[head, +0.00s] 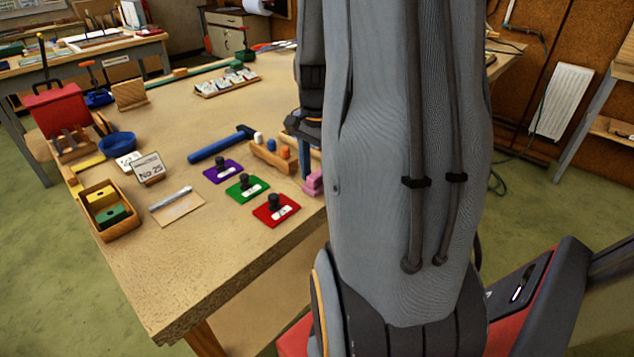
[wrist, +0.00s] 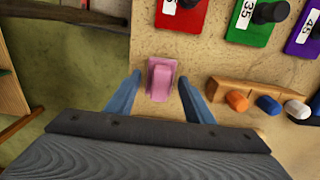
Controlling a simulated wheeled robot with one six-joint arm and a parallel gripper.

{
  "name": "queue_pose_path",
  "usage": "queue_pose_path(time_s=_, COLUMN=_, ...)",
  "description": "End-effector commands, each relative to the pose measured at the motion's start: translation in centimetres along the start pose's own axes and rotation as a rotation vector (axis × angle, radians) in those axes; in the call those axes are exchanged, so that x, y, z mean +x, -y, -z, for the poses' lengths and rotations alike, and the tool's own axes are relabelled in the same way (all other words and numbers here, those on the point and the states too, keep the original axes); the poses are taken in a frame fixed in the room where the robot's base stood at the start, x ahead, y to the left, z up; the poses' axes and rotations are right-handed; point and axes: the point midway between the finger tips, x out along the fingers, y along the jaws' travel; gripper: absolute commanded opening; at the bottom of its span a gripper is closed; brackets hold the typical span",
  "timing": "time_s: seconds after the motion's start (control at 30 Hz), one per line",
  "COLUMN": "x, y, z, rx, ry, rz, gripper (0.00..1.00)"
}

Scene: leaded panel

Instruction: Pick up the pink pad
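The pink pad (wrist: 161,78) lies on the tabletop near the table's edge, with a raised pink block on its top. In the head view the pink pad (head: 313,183) shows only in part, at the left edge of my arm. In the wrist view my gripper (wrist: 160,85) is open, with one blue finger on each side of the pad. Bare tabletop shows between the right finger and the pad, and the left finger is near the pad's left side. I cannot tell how high the fingers are above the table.
Red (head: 276,210), green (head: 246,188) and purple (head: 223,171) plates with black knobs lie left of the pad in the head view. A wooden rack (wrist: 258,95) with coloured pegs stands right of my gripper in the wrist view. A blue hammer (head: 220,146) lies farther back.

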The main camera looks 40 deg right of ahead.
Motion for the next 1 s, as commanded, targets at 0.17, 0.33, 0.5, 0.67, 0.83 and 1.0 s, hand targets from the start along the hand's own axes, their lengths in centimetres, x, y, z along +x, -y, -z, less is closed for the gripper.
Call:
queue_pose_path(time_s=0.17, x=0.0, y=0.0, z=0.0, rx=0.0, ry=0.0, rz=0.0, gripper=0.17)
queue_pose_path(time_s=0.33, x=0.0, y=0.0, z=0.0, rx=0.0, ry=0.0, rz=0.0, gripper=0.12)
queue_pose_path(time_s=0.5, x=-0.5, y=0.1, z=0.1, rx=0.0, ry=-0.002, rz=0.002, gripper=0.12)
queue_pose_path(time_s=0.67, x=-2.6, y=0.2, z=0.1, rx=0.0, ry=-0.004, rz=0.005, gripper=0.12)
queue_pose_path(time_s=0.83, x=-5.9, y=0.1, z=0.1, rx=0.0, ry=-0.004, rz=0.005, gripper=0.12)
queue_pose_path(time_s=1.0, x=-8.6, y=0.1, z=0.1, rx=0.0, ry=-0.003, rz=0.004, gripper=0.12)
